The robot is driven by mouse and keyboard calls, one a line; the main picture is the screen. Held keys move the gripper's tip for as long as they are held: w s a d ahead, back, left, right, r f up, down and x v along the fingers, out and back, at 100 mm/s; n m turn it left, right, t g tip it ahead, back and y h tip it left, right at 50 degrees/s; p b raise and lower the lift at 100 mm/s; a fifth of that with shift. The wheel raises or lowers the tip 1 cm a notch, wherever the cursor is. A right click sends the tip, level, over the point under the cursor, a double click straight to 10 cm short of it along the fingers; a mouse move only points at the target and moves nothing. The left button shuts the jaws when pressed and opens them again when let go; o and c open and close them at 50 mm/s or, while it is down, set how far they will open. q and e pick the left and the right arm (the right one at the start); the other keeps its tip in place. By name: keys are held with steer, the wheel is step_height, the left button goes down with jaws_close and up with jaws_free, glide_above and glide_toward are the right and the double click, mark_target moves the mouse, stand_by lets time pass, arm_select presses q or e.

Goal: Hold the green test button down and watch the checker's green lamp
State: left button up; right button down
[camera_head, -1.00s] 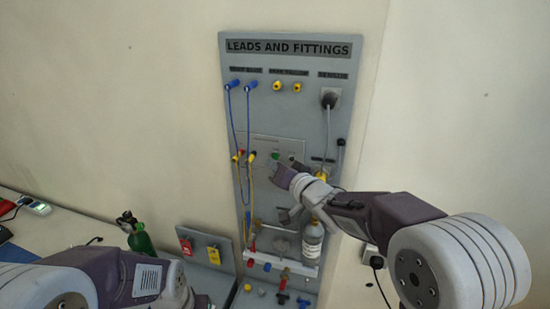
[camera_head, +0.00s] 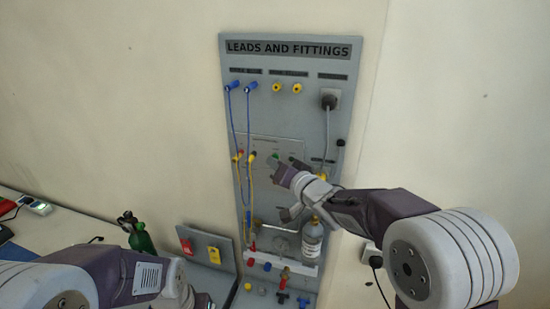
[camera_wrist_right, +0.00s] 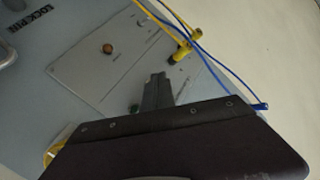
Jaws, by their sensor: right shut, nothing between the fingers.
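A small green round piece (camera_head: 275,156), seemingly the test button, sits on the pale checker plate (camera_head: 258,143) of the upright board. My right gripper (camera_head: 278,168) is shut and empty, its tips just below the green piece. In the right wrist view the closed fingertips (camera_wrist_right: 157,80) lie over the plate, with a dark green piece (camera_wrist_right: 134,107) beside them, partly hidden. I cannot tell if they touch it. A brown dome (camera_wrist_right: 107,48) stands on the same plate. I cannot make out a lit green lamp. My left gripper is not in view; only its arm shows.
Blue leads (camera_head: 231,118) and yellow plugs (camera_head: 252,156) hang left of the checker plate. A bottle (camera_head: 312,238) and small fittings stand below. A green cylinder (camera_head: 140,237) stands on the bench at left.

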steer(key=shift+w+d+r+p, duration=0.1)
steer(key=shift+w+d+p, duration=0.05)
steer(key=shift+w+p, duration=0.2)
stand_by(0.4)
stand_by(0.9)
steer(key=shift+s+a+b, duration=0.25)
steer(key=shift+s+b, duration=0.2)
steer(key=shift+s, duration=0.25)
steer(key=s+b, duration=0.1)
steer(key=s+a, duration=0.1)
steer(key=s, duration=0.1)
steer(key=s+b, duration=0.1)
steer(key=shift+s+a+b, duration=0.3)
steer(key=shift+s, duration=0.1)
steer(key=shift+f, duration=0.2)
